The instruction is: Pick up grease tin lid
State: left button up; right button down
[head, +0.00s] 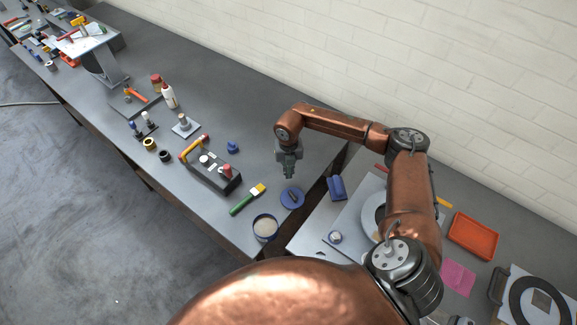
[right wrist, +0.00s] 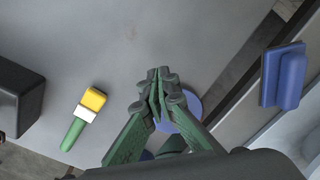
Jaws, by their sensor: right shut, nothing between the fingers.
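The grease tin lid (head: 292,199) is a flat blue disc with a dark raised grip, lying on the dark bench near its right edge. The open grease tin (head: 265,228), blue with pale contents, stands just below it in the head view. My right gripper (head: 289,176) points down above the bench by the lid, apart from it, shut and empty. In the right wrist view my gripper (right wrist: 159,82) hides much of the lid (right wrist: 194,102). My left gripper is not in view.
A brush with a green handle (head: 240,204) lies left of the lid. A blue block (head: 337,187) sits to the right, across the gap between benches. Bare bench lies behind the lid.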

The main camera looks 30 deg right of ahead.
aim_at(290, 188)
notch_tip(290, 188, down, 2)
jog(key=shift+f, duration=0.1)
jog(key=s, duration=0.1)
jog(key=s+a+p, duration=0.1)
jog(key=s, duration=0.1)
jog(key=shift+a+f, duration=0.1)
jog(key=shift+s+a+f, duration=0.1)
jog(key=shift+s+a, duration=0.1)
jog(key=shift+s, duration=0.15)
